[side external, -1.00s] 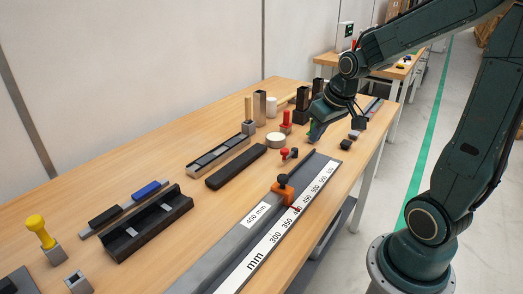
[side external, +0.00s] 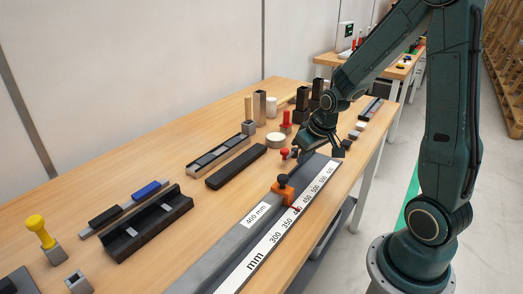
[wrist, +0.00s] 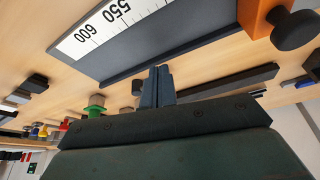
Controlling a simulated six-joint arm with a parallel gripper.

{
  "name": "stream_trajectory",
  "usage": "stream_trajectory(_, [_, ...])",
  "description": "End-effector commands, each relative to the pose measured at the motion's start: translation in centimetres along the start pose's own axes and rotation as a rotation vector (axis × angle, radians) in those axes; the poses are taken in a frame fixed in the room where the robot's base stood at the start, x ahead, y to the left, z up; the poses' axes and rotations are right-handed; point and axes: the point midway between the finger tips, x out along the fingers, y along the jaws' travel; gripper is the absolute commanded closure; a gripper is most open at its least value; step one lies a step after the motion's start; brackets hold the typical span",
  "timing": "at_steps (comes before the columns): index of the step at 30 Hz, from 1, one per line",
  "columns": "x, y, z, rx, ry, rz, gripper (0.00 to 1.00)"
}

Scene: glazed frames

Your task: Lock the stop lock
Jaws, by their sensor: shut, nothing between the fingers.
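The orange stop (side external: 286,191) with its black lock knob (side external: 283,179) sits on the grey measuring rail (side external: 225,257). A red pointer (side external: 297,209) sticks out from it over the white mm scale, near the 400 mark. In the wrist view the orange stop (wrist: 262,17) and black knob (wrist: 294,29) are at the upper right, partly cut off. My gripper (wrist: 157,72) is shut and empty, its fingertips pointing at the rail's near edge in the wrist view. In the side view my gripper is above the rail's far end, apart from the stop; its fingertips are hard to make out.
A card reading 400 mm (side external: 257,214) lies on the rail. A small red-topped part (side external: 285,153) is close to my gripper. A black bar (side external: 236,166) and a black channel block (side external: 148,223) lie left of the rail. Several upright parts stand at the back.

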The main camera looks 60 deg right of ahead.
Motion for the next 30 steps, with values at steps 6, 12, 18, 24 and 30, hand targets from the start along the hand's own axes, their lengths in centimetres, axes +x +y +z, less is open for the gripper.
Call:
stream_trajectory(6, [0.8,0.0,-2.5,-0.001,0.004,0.000,1.00])
stream_trajectory(12, [1.2,0.0,-3.5,0.000,0.003,0.000,1.00])
stream_trajectory(18, [1.2,0.0,-3.7,0.000,0.004,0.000,1.00])
stream_trajectory(24, [1.2,0.0,-3.7,0.000,0.004,0.000,1.00])
stream_trajectory(30, [1.2,-0.1,-3.8,0.009,0.004,0.004,1.00])
